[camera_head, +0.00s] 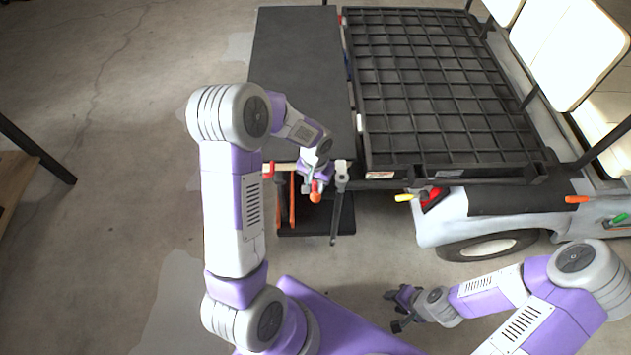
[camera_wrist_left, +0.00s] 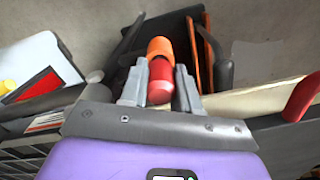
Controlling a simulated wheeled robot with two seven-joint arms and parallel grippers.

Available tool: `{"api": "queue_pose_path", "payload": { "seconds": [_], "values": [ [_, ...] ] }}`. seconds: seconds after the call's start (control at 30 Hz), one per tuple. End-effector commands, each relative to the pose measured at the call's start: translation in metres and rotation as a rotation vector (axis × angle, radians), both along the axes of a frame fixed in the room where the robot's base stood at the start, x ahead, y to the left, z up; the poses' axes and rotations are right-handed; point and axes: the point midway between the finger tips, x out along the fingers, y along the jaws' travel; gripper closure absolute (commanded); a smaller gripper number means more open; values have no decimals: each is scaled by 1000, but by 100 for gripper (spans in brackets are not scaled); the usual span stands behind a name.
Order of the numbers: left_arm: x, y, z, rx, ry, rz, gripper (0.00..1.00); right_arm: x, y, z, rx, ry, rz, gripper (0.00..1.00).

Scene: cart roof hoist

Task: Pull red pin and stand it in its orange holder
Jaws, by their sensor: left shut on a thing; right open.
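My left gripper (camera_head: 316,187) is shut on a red cylindrical piece, the red pin (camera_wrist_left: 160,82), by the front edge of the dark table. In the left wrist view the red piece sits between both fingers. An orange rounded piece (camera_head: 315,197) lies directly beyond it in line and also shows in the left wrist view (camera_wrist_left: 160,48). I cannot tell whether this orange piece is the holder or part of the pin, or whether they touch. The pin's lower end is hidden. My right gripper (camera_head: 400,308) is open and empty, low over the floor.
A dark table (camera_head: 298,70) stands beside the cart's black grid roof (camera_head: 440,90). Orange bars (camera_head: 291,200) stand over a black tray (camera_head: 300,232) below. A red-ended beam (camera_head: 268,170) lies left of my gripper. A yellow handle (camera_head: 404,198) sticks out from the cart.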

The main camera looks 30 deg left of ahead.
Motion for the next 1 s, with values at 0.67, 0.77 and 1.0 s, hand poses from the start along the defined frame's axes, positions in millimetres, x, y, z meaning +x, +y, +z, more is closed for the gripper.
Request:
{"api": "queue_pose_path", "payload": {
  "seconds": [0.67,0.77,1.0],
  "values": [
    [0,0,-10,0,0,0,39,0,0,-6,0,0,0,57],
    [0,0,-10,0,0,0,39,0,0,-6,0,0,0,57],
    [1,0,-1,0,-2,0,39,0,0,-1,0,0,0,57]
  ]
}}
